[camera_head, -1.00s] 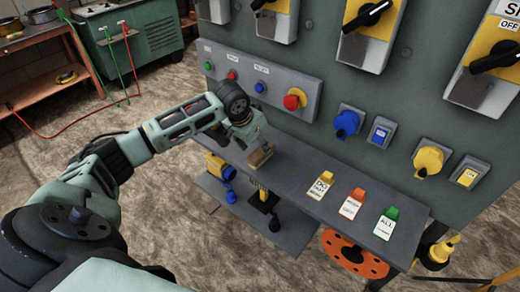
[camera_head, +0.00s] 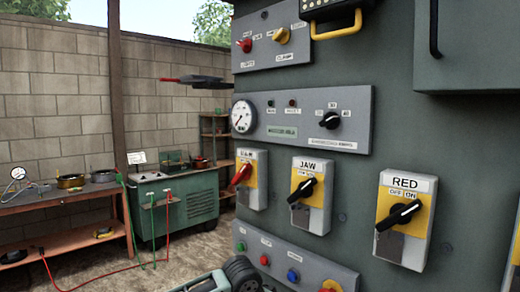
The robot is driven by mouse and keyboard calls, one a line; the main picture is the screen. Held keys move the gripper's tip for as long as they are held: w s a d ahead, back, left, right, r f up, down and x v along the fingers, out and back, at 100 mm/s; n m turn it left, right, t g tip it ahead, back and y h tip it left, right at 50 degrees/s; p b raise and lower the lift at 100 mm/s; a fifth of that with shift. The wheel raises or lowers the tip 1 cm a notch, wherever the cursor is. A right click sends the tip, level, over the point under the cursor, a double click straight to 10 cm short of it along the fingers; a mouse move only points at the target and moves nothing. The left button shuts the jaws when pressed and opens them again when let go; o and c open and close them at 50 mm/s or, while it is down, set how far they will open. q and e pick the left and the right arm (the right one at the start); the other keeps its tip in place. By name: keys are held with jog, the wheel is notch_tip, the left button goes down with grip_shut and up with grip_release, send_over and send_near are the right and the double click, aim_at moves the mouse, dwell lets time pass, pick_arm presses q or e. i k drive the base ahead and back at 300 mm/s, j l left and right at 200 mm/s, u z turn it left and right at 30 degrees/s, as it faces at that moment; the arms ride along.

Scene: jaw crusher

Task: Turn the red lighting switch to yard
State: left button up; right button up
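The red lighting switch (camera_head: 246,45) is a small red knob on the grey upper panel (camera_head: 270,61) of the green cabinet, in the upper middle of the head view. Small print surrounds it and a label sits below it; the lettering is too small to read surely, and I cannot tell which position the knob points to. Part of my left arm shows at the bottom edge, well below the switch. My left gripper itself is out of the picture. My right gripper is not in view.
A yellow knob (camera_head: 282,36) sits just right of the red one. Below are a gauge (camera_head: 243,116), a black selector (camera_head: 328,120) and a row of large switches, including JAW (camera_head: 312,193) and RED (camera_head: 404,218). A yellow handle (camera_head: 336,27) juts out at the upper right.

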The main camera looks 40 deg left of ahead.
aim_at(246, 44)
jog(key=u, duration=1.2)
